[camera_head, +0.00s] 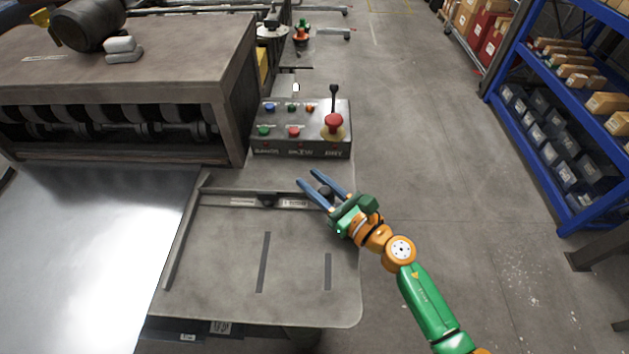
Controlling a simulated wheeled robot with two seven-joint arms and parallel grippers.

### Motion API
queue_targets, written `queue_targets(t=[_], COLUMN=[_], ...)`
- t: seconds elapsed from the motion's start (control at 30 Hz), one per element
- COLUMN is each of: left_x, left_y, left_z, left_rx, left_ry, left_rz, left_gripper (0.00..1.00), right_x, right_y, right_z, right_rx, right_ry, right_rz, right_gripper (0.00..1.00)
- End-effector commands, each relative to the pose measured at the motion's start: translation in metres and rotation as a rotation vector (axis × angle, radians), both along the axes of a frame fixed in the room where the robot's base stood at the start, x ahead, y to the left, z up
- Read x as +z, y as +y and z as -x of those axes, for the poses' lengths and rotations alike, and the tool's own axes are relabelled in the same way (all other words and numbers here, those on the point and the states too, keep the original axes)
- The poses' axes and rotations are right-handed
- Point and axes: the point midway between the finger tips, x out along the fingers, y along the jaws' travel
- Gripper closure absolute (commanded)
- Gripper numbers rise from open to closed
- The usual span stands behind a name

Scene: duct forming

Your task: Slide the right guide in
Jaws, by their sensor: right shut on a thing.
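My right gripper (307,177) is over the far right part of the grey side table. Its two blue fingers are shut on a small black knob (325,191) between them, at the right end of the scaled rail (242,201). The right guide (181,243) appears as a long thin bar on the left side of the table, beside the sheet metal (90,255). It meets the rail near its far end. A second dark knob (268,201) sits on the rail. The fingers cover part of the rail's right end. My left gripper is not in view.
A control box (301,128) with coloured buttons, a red knob and a lever stands just beyond the rail. The roller machine (120,80) is at the back left. The side table (215,270) has two dark slots and is clear in front. Blue shelving (540,90) stands right.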

Motion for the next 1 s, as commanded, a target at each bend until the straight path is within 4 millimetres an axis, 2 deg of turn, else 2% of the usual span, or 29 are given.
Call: queue_targets(t=[0.27,0.47,0.7,0.73,0.8,1.0], left_x=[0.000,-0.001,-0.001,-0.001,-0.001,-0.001], left_y=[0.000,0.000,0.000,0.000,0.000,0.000], left_z=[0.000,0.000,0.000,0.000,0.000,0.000], left_rx=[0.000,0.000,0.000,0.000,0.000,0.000], left_ry=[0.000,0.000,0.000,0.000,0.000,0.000], left_rz=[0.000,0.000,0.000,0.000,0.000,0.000], left_gripper=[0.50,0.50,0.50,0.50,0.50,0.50], right_x=[0.000,0.000,0.000,0.000,0.000,0.000], right_y=[0.001,0.021,0.022,0.022,0.022,0.021], right_z=[0.000,0.000,0.001,0.001,0.000,0.000], right_rx=[0.000,0.003,0.003,0.003,0.003,0.001], right_ry=[0.000,-0.001,-0.001,-0.001,-0.001,-0.001], right_rz=[0.000,-0.001,-0.001,-0.001,-0.001,-0.001], right_gripper=[1.00,1.00,1.00,0.58,0.39,0.38])
